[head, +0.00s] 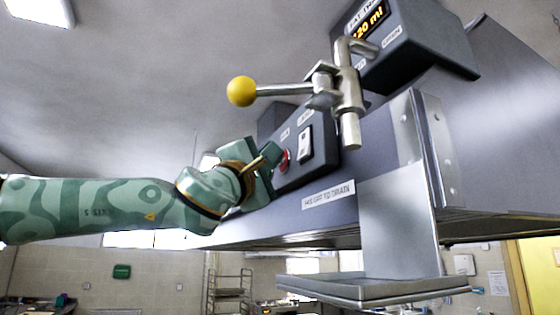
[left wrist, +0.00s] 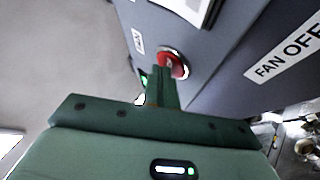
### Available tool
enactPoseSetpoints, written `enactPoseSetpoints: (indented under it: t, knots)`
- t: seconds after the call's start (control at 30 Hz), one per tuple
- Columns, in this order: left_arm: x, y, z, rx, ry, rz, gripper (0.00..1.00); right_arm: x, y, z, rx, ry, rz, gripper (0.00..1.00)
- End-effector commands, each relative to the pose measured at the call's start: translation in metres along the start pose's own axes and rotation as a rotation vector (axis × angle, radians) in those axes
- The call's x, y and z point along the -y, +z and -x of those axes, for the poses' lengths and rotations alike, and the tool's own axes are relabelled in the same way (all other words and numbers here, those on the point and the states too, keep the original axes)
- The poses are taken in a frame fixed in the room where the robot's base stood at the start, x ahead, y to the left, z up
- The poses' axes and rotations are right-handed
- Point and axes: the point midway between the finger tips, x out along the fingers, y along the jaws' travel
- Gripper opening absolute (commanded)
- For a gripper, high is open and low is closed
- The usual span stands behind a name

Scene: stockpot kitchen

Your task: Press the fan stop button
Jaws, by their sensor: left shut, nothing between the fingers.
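The red round stop button (head: 284,157) sits on the dark control box on the grey panel, to the left of a white rocker switch (head: 305,143). In the left wrist view the button (left wrist: 178,64) shows in a metal ring, partly covered by my fingers. My left gripper (head: 272,153) is shut and empty, with its tips at the button's left edge in the head view. In the left wrist view the closed fingers (left wrist: 164,70) overlap the button's face. I cannot tell if they touch or press it. My right gripper is not in view.
A label starting "FAN OFF" (left wrist: 287,52) is on the panel below the box. A tap lever with a yellow ball (head: 241,91) sticks out above my gripper. A display box (head: 417,38) is at upper right. A metal tray (head: 370,289) hangs lower down.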

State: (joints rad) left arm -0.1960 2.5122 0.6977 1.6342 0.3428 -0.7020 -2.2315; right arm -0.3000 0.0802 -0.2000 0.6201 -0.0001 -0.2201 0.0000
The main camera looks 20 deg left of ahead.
Motion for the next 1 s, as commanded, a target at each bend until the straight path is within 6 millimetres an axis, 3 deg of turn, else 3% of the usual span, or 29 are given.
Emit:
enactPoseSetpoints:
  t: [1.0]
  knots:
    - [-0.016,-0.015,0.022,0.000,0.003,-0.001,0.00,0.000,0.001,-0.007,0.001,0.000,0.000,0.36]
